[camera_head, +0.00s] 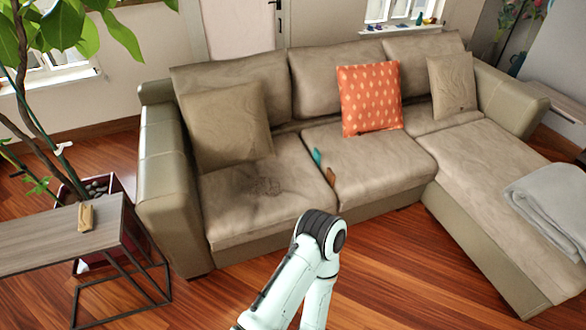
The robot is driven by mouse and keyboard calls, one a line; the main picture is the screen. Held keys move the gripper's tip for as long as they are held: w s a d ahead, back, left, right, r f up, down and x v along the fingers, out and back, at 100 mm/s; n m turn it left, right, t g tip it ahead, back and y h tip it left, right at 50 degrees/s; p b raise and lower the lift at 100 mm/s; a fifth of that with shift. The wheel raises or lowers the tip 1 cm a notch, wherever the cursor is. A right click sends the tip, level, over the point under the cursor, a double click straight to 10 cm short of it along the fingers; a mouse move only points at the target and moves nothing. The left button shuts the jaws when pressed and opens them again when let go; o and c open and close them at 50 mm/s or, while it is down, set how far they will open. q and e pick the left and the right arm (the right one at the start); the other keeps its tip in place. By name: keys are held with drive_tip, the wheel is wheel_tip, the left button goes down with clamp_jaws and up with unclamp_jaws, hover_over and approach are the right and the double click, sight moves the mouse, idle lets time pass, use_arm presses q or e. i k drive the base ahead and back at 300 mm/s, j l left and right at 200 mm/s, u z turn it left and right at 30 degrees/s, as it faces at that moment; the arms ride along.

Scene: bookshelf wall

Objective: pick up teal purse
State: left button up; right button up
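A small teal item (317,157), which may be the teal purse, stands upright on the sofa (225,240), at the seam between the left and middle seat cushions. It is too small to make out in detail. A small brown item (330,177) sits just in front of it along the same seam. One of my arms shows as a bent link at the bottom centre, in front of the sofa and apart from the teal item. Neither gripper is in view.
A side table (40,240) with a small tan object (86,218) stands at the left, by a potted plant (98,187). An orange pillow (369,98) leans on the sofa's back. A grey blanket (555,205) lies on the chaise. The wood floor (400,285) before the sofa is clear.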

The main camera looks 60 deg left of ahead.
sight(317, 155)
drive_tip(key=u, duration=1.95)
drive_tip(key=i+l+u, duration=0.15)
drive_tip(key=u, duration=0.25)
drive_tip(key=i+l+u, duration=0.1)
drive_tip(key=u, duration=0.35)
drive_tip(key=l+u, duration=0.4)
drive_tip(key=i+l+u, duration=0.1)
drive_tip(key=l+u, duration=0.2)
drive_tip(key=l, duration=0.15)
drive_tip(key=l+u, duration=0.25)
drive_tip(key=l, duration=0.25)
drive_tip(key=l+u, duration=0.1)
drive_tip(key=l, duration=2.05)
drive_tip(key=k+u, duration=0.05)
